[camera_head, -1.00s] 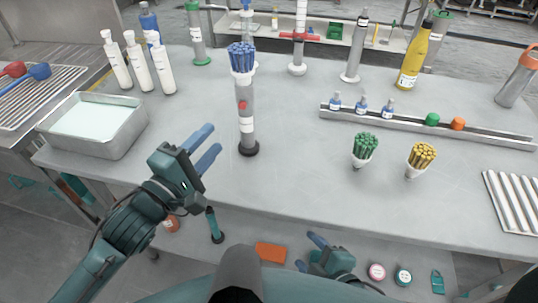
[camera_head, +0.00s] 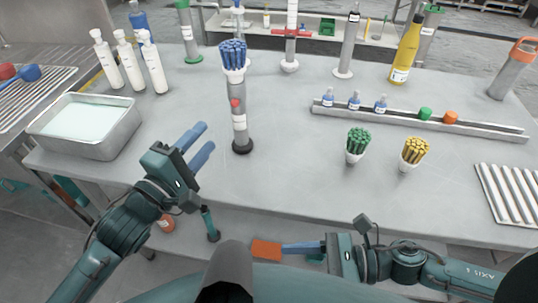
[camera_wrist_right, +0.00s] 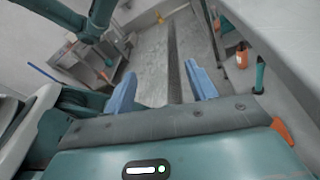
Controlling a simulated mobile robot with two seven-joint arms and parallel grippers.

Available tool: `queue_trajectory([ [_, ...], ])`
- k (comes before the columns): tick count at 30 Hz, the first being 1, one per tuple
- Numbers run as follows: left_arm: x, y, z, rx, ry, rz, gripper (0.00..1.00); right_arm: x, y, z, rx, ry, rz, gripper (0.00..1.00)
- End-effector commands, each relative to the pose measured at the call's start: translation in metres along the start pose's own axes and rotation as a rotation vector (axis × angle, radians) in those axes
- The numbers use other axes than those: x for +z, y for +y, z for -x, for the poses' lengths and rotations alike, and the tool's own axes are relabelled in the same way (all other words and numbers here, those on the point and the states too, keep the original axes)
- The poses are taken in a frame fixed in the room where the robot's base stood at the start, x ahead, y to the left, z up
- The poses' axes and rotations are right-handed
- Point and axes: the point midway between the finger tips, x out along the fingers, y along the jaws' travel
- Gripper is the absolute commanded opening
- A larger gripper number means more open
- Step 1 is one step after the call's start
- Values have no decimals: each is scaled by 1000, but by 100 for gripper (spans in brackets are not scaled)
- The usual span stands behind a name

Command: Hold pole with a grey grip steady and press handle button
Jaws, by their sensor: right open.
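An upright grey pole (camera_head: 239,125) with a red button (camera_head: 236,105) on its side stands on a black base on the table. I cannot tell whether this is the grey-grip pole. My left gripper (camera_head: 199,144) is open and empty, left of the pole's base and apart from it. My right gripper (camera_head: 292,249) is low before the table's front edge, pointing left. In the right wrist view its two blue fingers (camera_wrist_right: 160,90) are parted with nothing between them.
A metal tray (camera_head: 45,127) and several white bottles (camera_head: 105,60) stand at the left. Cups of green sticks (camera_head: 357,145) and yellow sticks (camera_head: 414,153) stand right of the pole. A rail (camera_head: 470,128) with small bottles lies behind them. The table between is clear.

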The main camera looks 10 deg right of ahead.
Motion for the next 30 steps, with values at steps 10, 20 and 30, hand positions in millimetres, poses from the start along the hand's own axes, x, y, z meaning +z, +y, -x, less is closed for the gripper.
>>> queue_trajectory([
  [10,0,0,0,0,0,0,36,32,-48,-30,-200,-58,179,56],
  [20,0,0,0,0,0,0,36,94,-124,-54,-643,-203,224,56],
  [30,0,0,0,0,0,0,36,130,-162,-49,-937,-283,197,56],
])
